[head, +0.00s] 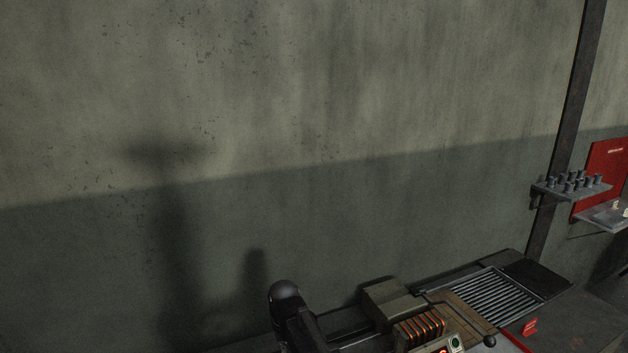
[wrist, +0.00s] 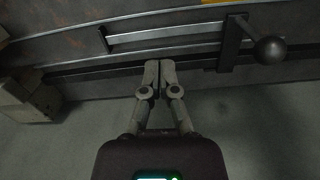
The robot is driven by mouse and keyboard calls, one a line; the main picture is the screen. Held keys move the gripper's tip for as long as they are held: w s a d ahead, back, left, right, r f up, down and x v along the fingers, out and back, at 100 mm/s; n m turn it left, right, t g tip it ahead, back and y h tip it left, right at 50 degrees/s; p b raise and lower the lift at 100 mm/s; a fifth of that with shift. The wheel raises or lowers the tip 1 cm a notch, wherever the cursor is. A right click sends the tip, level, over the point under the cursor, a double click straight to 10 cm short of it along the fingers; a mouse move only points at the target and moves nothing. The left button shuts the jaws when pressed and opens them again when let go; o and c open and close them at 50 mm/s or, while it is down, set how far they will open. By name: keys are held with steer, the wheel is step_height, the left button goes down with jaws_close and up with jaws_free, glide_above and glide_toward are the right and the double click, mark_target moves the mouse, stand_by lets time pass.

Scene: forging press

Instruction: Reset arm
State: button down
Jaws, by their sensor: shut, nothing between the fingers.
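My gripper (wrist: 158,66) shows in the wrist view, its two pale fingers together at the tips with nothing between them. It points toward a dark edge with long metal rails (wrist: 165,38). In the head view the gripper's fingers are not visible. A dark rounded part of my arm (head: 286,290) shows at the bottom of that view, in front of the wall.
A bench unit with glowing orange coils (head: 420,329) and a slatted rack (head: 487,291) stands at the lower right. A small shelf with several grey pegs (head: 571,187) and a red panel (head: 600,170) are at the far right. A ball-ended lever (wrist: 269,50) lies right of my gripper. The wall (head: 300,120) is bare.

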steer(key=s+d+f+m+b, duration=0.1)
steer(key=s+d+f+b, duration=0.1)
steer(key=d, duration=0.6)
steer(key=s+d+f+m+b, duration=0.1)
steer(key=s+d+f+b, duration=0.1)
steer(key=d, duration=0.6)
steer(key=s+d+f+m+b, duration=0.1)
steer(key=s+d, duration=0.3)
steer(key=d, duration=0.4)
steer(key=shift+s+f+m+b, duration=0.35)
steer(key=shift+f+b, duration=0.25)
steer(key=shift+f, duration=0.3)
